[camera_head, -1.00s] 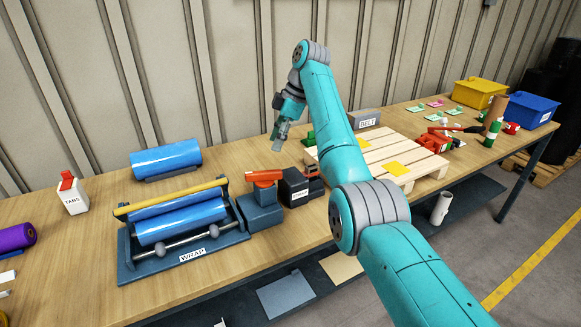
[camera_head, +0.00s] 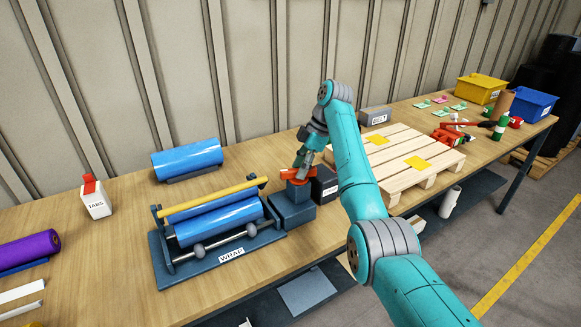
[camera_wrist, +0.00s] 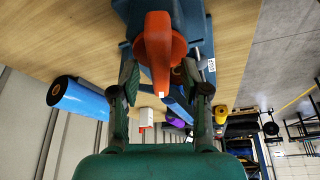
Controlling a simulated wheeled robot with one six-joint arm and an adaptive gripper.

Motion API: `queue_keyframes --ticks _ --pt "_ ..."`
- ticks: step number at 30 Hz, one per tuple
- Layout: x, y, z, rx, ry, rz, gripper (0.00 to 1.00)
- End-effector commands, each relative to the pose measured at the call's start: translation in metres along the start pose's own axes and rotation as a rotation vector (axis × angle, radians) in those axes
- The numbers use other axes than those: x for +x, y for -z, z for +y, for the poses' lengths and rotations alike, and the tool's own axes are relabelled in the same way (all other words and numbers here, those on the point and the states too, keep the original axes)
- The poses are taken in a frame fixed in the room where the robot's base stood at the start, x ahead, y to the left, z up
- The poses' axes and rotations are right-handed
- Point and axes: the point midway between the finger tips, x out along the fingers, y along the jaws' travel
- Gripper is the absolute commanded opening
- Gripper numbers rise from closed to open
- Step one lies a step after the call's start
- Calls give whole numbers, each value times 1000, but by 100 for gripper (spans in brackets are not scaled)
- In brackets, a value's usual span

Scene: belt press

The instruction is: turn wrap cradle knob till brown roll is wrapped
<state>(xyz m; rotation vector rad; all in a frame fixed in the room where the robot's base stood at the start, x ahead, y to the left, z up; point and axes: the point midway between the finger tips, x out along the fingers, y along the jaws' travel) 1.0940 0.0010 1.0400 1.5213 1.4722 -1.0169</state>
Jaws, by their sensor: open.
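The wrap cradle (camera_head: 160,262) is a dark blue frame labelled WRAP, with blue cylinders (camera_head: 220,222) and a yellow bar across it. Its orange-red knob (camera_head: 287,172) sits on a blue block (camera_head: 291,210) at the cradle's right end. My gripper (camera_head: 303,163) is at the knob, open. In the wrist view the knob (camera_wrist: 158,40) lies between the two spread fingers (camera_wrist: 160,76), its narrow end pointing toward my palm; contact cannot be told. A brown cylinder (camera_head: 506,101) stands far right by the blue bin; I see no brown roll in the cradle.
A dark box (camera_head: 323,184) stands close right of the knob block. A blue roll (camera_head: 187,158) lies behind the cradle. A wooden pallet (camera_head: 440,160) is right. Bare tabletop (camera_head: 110,260) shows left of the cradle.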

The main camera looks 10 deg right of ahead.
Motion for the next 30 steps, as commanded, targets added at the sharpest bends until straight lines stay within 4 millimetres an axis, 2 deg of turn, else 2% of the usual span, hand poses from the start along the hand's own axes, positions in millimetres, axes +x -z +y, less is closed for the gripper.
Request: queue_keyframes --ticks 8,9,14,15,23,30 --pt "0 -2 0 0 0 0 46" --pt "0 -2 0 0 0 0 43" --pt "0 -2 0 0 0 0 3" --pt "0 -2 0 0 0 0 0" --pt "1 -2 0 10 -4 0 0" --pt "1 -2 -1 87 -38 0 0"
